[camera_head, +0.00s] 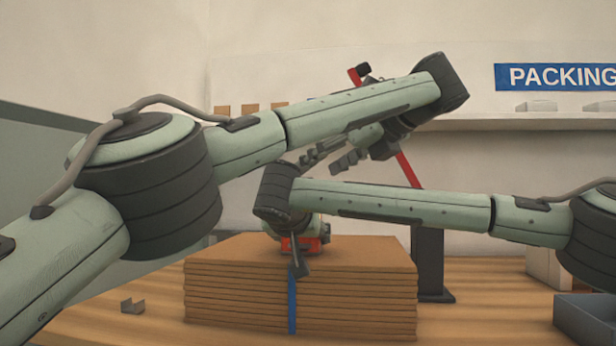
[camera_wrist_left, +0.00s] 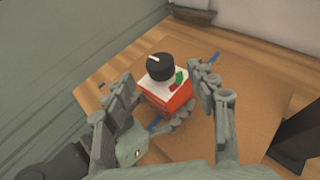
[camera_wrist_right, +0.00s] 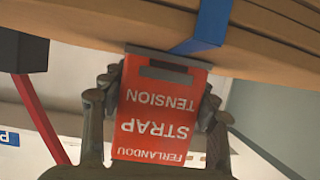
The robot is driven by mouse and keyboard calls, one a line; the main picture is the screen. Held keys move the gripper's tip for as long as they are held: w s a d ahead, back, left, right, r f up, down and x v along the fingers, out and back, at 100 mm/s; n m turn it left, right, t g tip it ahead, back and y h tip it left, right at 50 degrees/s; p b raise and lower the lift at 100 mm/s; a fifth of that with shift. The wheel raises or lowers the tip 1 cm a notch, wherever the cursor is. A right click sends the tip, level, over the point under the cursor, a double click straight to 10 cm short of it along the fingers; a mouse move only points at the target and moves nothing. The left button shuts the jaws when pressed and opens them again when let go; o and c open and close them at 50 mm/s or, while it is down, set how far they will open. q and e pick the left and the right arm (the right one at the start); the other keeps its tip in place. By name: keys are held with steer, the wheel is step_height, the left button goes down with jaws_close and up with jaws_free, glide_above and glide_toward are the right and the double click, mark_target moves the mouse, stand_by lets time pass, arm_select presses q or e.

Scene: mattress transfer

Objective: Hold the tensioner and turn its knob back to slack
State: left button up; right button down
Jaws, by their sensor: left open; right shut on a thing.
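The red strap tensioner (camera_wrist_left: 168,100) sits on top of the brown stack (camera_head: 330,250), with a blue strap (camera_head: 292,302) running down the stack's front. Its black knob (camera_wrist_left: 160,68) has a white line and stands on a white face with green and red marks. My right gripper (camera_wrist_right: 157,88) is shut on the tensioner's body, one finger on each side; the head view mostly hides this behind my arm. My left gripper (camera_head: 328,157) is open above the tensioner. In the left wrist view its fingers (camera_wrist_left: 163,78) lie on either side of the knob, apart from it.
A black post (camera_head: 428,262) with a slanted red bar (camera_head: 408,168) stands behind the stack's right side. A grey bin (camera_head: 588,318) is at the right edge. A small metal bracket (camera_head: 133,306) lies left of the stack. A shelf with a PACKING sign (camera_head: 556,77) is behind.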

arm_select(q)
steer(key=v, duration=0.5)
arm_select(e)
steer(key=shift+r, duration=0.15)
steer(key=shift+c, duration=1.9)
jaws_free()
steer(key=shift+s, duration=0.1)
